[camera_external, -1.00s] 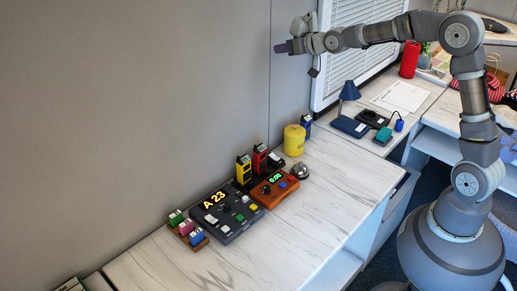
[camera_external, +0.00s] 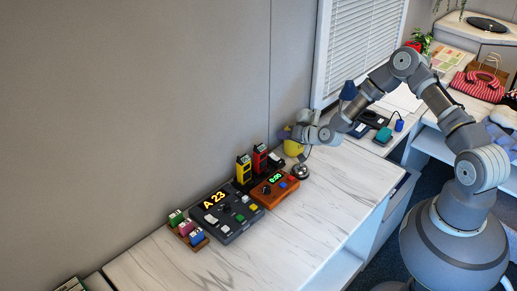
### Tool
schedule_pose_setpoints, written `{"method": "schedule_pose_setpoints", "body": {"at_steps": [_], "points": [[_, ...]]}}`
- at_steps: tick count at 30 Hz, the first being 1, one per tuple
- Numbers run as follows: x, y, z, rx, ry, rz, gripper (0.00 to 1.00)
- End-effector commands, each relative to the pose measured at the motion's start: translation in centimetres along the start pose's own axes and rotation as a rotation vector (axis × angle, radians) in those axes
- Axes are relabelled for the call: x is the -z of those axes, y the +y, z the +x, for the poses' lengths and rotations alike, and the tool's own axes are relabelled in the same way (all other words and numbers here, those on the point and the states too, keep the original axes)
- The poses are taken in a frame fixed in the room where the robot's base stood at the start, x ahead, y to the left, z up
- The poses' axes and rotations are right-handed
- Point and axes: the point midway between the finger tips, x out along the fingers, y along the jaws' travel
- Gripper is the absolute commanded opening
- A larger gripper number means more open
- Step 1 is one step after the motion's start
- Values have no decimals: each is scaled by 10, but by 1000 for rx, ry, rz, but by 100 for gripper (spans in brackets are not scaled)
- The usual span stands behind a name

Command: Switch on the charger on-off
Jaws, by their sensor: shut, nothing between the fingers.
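A yellow handheld unit (camera_external: 243,169) and a red handheld unit (camera_external: 260,158) stand upright at the back of the desk, by the wall. They seem to sit in a dark base, which may be the charger; its on-off switch is too small to make out. My gripper (camera_external: 284,133) is shut and empty, pointing left, above and behind the red unit. It is in front of or beside the yellow tin (camera_external: 293,149), partly covering it; I cannot tell whether they touch.
An orange timer box (camera_external: 275,188), a dark console (camera_external: 227,215) reading A 23 and a silver bell (camera_external: 301,171) stand in front. A rack of coloured blocks (camera_external: 188,229) is at left. The front desktop (camera_external: 300,230) is clear.

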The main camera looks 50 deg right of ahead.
Motion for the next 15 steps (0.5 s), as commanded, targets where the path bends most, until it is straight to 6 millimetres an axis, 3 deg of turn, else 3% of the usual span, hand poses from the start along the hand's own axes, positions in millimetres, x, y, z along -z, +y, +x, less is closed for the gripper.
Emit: {"method": "schedule_pose_setpoints", "body": {"at_steps": [9, 15], "points": [[-1, 1, 1, 0, -1, -1, 0], [-12, 11, 14, 0, -2, 0, 0]]}}
